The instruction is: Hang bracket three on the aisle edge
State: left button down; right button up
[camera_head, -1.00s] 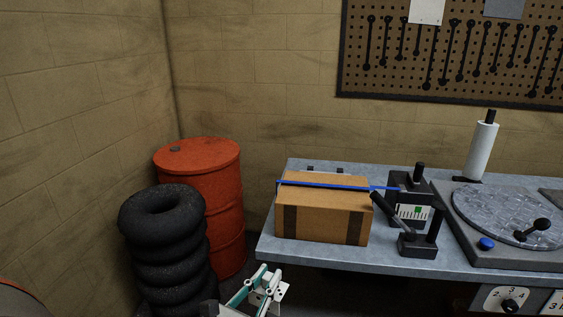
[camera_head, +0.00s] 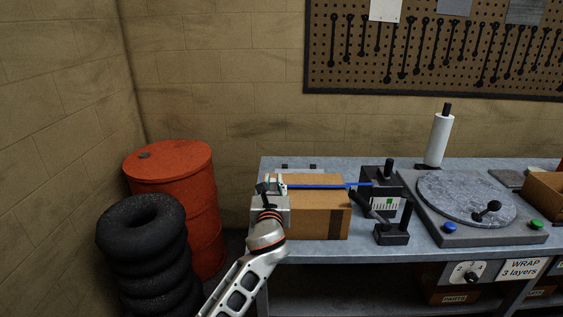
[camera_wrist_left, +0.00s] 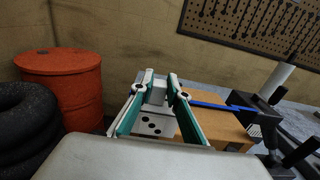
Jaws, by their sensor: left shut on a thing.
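Bracket three is a pale grey piece with a plate marked by three black dots (camera_wrist_left: 152,124). It sits between the teal-lined fingers of my left gripper (camera_wrist_left: 160,84), which is shut on it. In the head view my left gripper (camera_head: 273,185) is over the left end of the grey workbench (camera_head: 410,255), in front of the cardboard box's left part. The bracket is mostly hidden there by my wrist. I cannot tell whether the bracket touches the bench edge. My right gripper is not in view.
A cardboard box (camera_head: 312,217) with a blue strap (camera_head: 325,186) stands on the bench's left end. A strapping tool (camera_head: 391,238) and round turntable (camera_head: 466,202) stand to its right. A red drum (camera_head: 205,230) and stacked tyres (camera_head: 145,260) stand left of the bench.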

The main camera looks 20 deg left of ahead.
pick_arm(q)
jog(key=w+r, duration=0.1)
jog(key=w+d+r, duration=0.1)
jog(key=w+r, duration=0.1)
jog(key=shift+w+d+p, duration=0.1)
jog(key=shift+d+p, duration=0.2)
jog(key=shift+f, duration=0.1)
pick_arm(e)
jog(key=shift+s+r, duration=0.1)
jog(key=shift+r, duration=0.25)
pick_arm(q)
jog(key=shift+f+b, duration=0.6)
jog(key=shift+f, duration=0.3)
notch_tip(320, 180, down, 2)
jog(key=shift+f+b, duration=0.2)
jog(key=shift+b, duration=0.45)
jog(key=shift+f+b, duration=0.45)
jog(key=shift+f, duration=0.3)
jog(key=shift+f+b, duration=0.45)
jog(key=shift+f, duration=0.3)
jog(key=shift+f+b, duration=0.6)
jog(key=shift+f, duration=0.45)
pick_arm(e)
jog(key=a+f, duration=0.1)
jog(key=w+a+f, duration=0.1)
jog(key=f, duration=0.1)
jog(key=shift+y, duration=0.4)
